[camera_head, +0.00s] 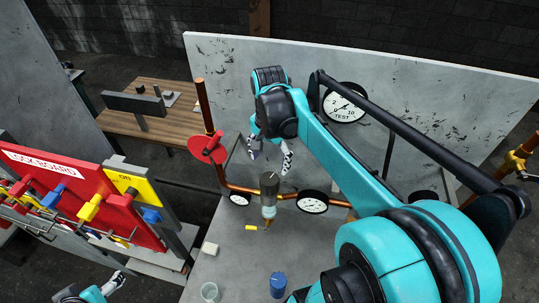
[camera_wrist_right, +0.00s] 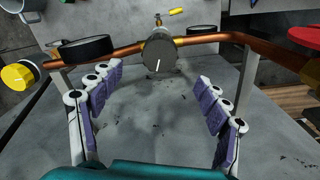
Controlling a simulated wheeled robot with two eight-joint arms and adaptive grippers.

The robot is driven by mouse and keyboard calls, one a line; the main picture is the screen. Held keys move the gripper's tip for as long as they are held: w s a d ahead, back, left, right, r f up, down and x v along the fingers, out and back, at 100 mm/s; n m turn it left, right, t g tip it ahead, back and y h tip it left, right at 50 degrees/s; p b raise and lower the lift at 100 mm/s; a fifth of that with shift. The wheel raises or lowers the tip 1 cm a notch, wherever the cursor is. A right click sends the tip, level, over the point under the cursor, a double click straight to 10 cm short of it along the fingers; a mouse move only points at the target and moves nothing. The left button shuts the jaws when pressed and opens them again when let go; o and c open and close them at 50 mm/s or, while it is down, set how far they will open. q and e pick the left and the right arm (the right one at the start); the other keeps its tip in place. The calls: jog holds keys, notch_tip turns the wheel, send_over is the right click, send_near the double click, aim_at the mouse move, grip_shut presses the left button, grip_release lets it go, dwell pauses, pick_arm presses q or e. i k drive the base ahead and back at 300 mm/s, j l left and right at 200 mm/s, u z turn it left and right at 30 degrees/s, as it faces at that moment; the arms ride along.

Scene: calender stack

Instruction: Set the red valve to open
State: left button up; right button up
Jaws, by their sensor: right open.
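The red valve (camera_head: 208,150) is a red round plate with a short, thick red bar across it, on the copper pipe at the left of the rig. Part of its red plate shows at the right edge of the right wrist view (camera_wrist_right: 310,38); its bar cannot be made out there. My right gripper (camera_head: 270,156) is to the right of the valve, apart from it, with its fingers spread. In the right wrist view (camera_wrist_right: 162,85) the fingers are wide apart with nothing between their pads. My left gripper (camera_head: 116,284) shows only partly at the bottom left, far from the valve.
A copper pipe (camera_head: 238,187) carries pressure gauges (camera_head: 313,202) and a grey-capped fitting (camera_head: 269,185). A lockout board (camera_head: 60,185) stands at the left. A grey panel (camera_head: 230,60) is behind.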

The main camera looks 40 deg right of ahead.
aim_at(211, 147)
jog(key=k, duration=1)
